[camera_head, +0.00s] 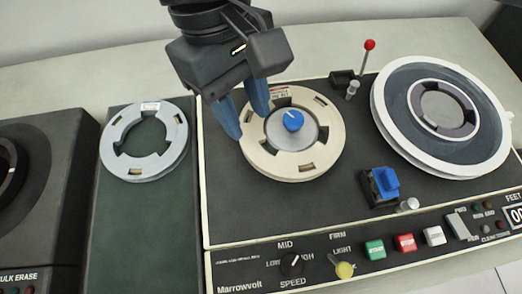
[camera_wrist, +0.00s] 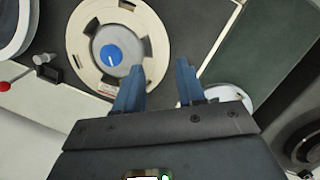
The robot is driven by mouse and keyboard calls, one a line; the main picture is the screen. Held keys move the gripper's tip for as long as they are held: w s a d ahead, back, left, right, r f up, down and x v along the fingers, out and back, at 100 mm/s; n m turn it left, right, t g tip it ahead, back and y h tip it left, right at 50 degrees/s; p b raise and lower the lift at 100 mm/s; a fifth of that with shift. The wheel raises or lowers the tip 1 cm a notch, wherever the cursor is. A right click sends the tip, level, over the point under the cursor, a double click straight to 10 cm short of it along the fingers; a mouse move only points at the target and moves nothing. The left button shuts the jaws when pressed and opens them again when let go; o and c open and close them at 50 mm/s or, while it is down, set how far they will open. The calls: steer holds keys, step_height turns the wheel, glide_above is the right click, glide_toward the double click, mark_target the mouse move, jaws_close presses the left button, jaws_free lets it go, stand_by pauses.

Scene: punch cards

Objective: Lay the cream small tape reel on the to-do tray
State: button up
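The cream small tape reel (camera_head: 326,151) lies flat on the left hub of the tape deck, around a hub with a blue knob (camera_head: 293,120). It also shows in the wrist view (camera_wrist: 91,55). My gripper (camera_head: 249,124) is open and empty, its blue fingers pointing down at the reel's upper-left rim. In the wrist view, one finger of my gripper (camera_wrist: 160,66) overlaps the rim and the other is outside it. I cannot tell whether they touch. A dark green panel (camera_head: 145,240), which may be the to-do tray, is left of the deck; no label is readable.
A pale grey-blue reel (camera_head: 108,150) lies on the upper part of the green panel; its lower part is bare. A large white-rimmed reel (camera_head: 388,120) sits on the deck's right. A red-tipped lever (camera_head: 369,45) and a blue-topped block (camera_head: 384,183) stand up from the deck.

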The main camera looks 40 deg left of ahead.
mark_target(258, 155)
steer(key=b+x, duration=0.4)
steer(key=x, duration=0.1)
steer(key=shift+a, duration=0.1)
steer(key=shift+x, duration=1.65)
steer(key=shift+s+r, duration=0.1)
steer(key=shift+c, duration=0.4)
jaws_close()
steer(key=shift+r, duration=0.2)
steer(key=shift+d+p+v, duration=0.2)
steer(key=shift+p+v, duration=0.7)
steer(key=shift+p, duration=0.25)
steer(key=shift+d+p+v, duration=0.25)
steer(key=shift+p+v, duration=0.7)
steer(key=shift+p, duration=0.2)
steer(key=shift+d+p+v, duration=0.2)
steer(key=shift+p+v, duration=0.7)
steer(key=shift+p, duration=0.25)
steer(key=shift+r, duration=0.1)
